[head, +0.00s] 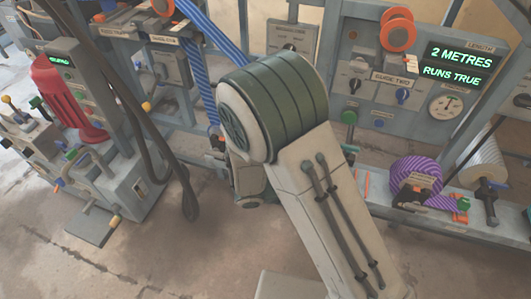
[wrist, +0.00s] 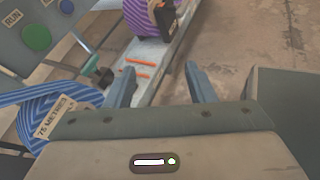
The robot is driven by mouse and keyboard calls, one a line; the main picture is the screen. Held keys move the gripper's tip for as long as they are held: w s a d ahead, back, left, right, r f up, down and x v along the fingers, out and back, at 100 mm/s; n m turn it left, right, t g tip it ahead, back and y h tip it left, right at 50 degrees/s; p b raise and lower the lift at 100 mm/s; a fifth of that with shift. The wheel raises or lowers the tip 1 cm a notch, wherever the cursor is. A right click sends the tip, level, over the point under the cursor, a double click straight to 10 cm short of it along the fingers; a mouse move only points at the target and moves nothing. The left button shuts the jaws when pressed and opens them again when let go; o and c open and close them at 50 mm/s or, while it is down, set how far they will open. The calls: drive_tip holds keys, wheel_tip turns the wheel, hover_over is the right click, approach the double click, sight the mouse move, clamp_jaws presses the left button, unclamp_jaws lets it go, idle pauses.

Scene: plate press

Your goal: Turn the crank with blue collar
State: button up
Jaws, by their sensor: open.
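A purple striped roll (head: 416,180) sits on the right bench, and shows in the wrist view (wrist: 148,16). A blue striped roll (wrist: 60,112) lies close at the left there. A machine with a red body (head: 70,100) and levers stands left. Bare floor (head: 160,260) is in front.

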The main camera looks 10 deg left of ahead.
drive_tip(key=s+a+f+n+t+y+p, duration=0.25)
drive_tip(key=a+n+t+y, duration=0.35)
drive_tip(key=a+n, duration=0.35)
drive_tip(key=s+a+f+n+t+y+p, duration=0.1)
drive_tip(key=a+f+n+t+y+p, duration=0.2)
drive_tip(key=a+n+t+y, duration=0.45)
drive_tip(key=w+h, duration=0.1)
drive_tip(key=w, duration=0.3)
drive_tip(key=w+g+h+b, duration=0.1)
drive_tip(key=w, duration=0.4)
drive_tip(key=w+a+h+b, duration=0.1)
drive_tip(key=w, duration=0.3)
drive_tip(key=shift+w+f+g, duration=0.15)
drive_tip(key=shift+w+g, duration=0.15)
drive_tip(key=shift+g, duration=0.05)
clamp_jaws()
drive_tip(key=shift+y, duration=0.25)
